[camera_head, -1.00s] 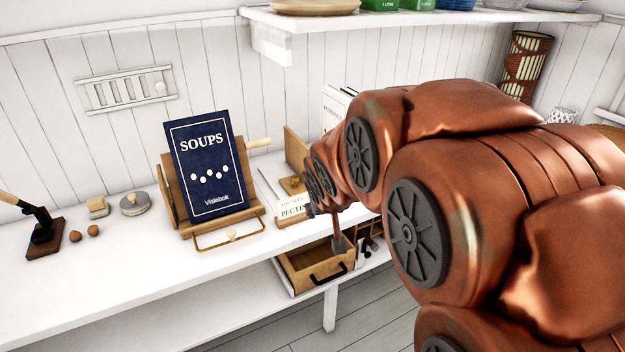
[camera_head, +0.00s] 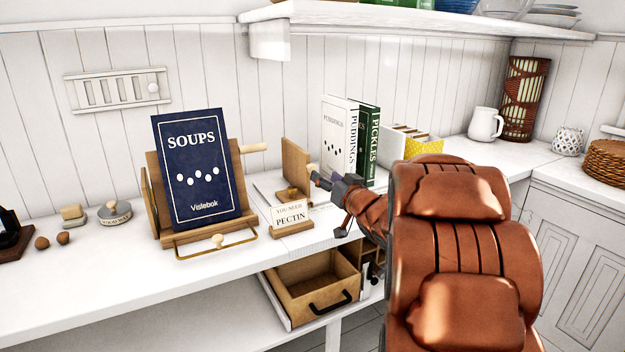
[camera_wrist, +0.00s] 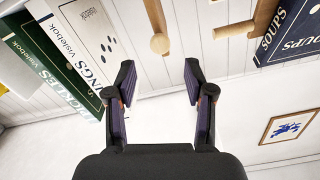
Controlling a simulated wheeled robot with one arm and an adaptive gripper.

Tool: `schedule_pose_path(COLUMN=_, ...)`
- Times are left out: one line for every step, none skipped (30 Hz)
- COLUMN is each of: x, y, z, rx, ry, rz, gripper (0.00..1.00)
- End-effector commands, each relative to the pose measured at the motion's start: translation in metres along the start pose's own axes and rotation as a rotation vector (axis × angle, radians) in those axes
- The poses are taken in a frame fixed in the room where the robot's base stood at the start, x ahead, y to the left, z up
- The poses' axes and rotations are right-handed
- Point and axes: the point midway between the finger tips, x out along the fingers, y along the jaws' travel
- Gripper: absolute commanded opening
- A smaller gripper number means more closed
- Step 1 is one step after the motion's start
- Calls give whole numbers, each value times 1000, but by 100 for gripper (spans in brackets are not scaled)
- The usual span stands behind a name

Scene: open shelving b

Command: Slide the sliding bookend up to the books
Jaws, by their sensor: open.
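The sliding bookend (camera_head: 294,161) is an upright wooden board with a round pale knob, standing on the counter left of the books. The white Puddings book (camera_head: 338,138) and green Pickles book (camera_head: 368,150) stand upright together, with a gap between them and the bookend. My gripper (camera_head: 319,181) is in front of that gap, close to the knob. In the wrist view my gripper (camera_wrist: 159,78) is open and empty, and the bookend's knob (camera_wrist: 160,44) lies ahead, between the fingertips' lines. The books (camera_wrist: 85,55) are at the left there. Contact is not visible.
The Soups book (camera_head: 200,170) on its wooden stand is left of the bookend, its side handle (camera_head: 253,148) pointing toward it. A Pectin sign (camera_head: 291,216) stands in front. An open drawer (camera_head: 312,286) hangs below. A shelf (camera_head: 400,18) overhangs the back.

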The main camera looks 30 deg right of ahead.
Motion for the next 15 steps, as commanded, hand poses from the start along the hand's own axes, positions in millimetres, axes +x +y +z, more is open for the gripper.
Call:
schedule_pose_path(x=1, y=1, z=1, rx=2, ry=2, rz=-3, gripper=53)
schedule_pose_path(x=2, y=0, z=1, rx=3, ry=3, rz=-5, gripper=53)
schedule_pose_path(x=4, y=0, z=1, rx=3, ry=3, rz=-6, gripper=53)
schedule_pose_path(x=5, y=0, z=1, rx=3, ry=3, rz=-6, gripper=53)
schedule_pose_path(x=7, y=0, z=1, rx=3, ry=2, rz=-6, gripper=53)
schedule_pose_path(x=11, y=0, z=1, rx=3, ry=2, rz=-6, gripper=53)
schedule_pose_path(x=13, y=0, z=2, rx=3, ry=1, rz=-7, gripper=53)
schedule_pose_path(x=16, y=0, z=2, rx=3, ry=1, rz=-7, gripper=53)
schedule_pose_path(x=21, y=0, z=3, rx=3, ry=0, rz=-7, gripper=53)
schedule_pose_path(x=24, y=0, z=3, rx=3, ry=1, rz=-7, gripper=53)
schedule_pose_path(x=28, y=-1, z=2, rx=2, ry=1, rz=-7, gripper=53)
schedule_pose_path(x=34, y=-1, z=2, rx=1, ry=2, rz=-6, gripper=53)
schedule_pose_path(x=38, y=0, z=1, rx=1, ry=2, rz=-6, gripper=53)
schedule_pose_path(x=42, y=0, z=1, rx=0, ry=2, rz=-5, gripper=53)
schedule_pose_path(x=47, y=0, z=2, rx=0, ry=1, rz=-5, gripper=53)
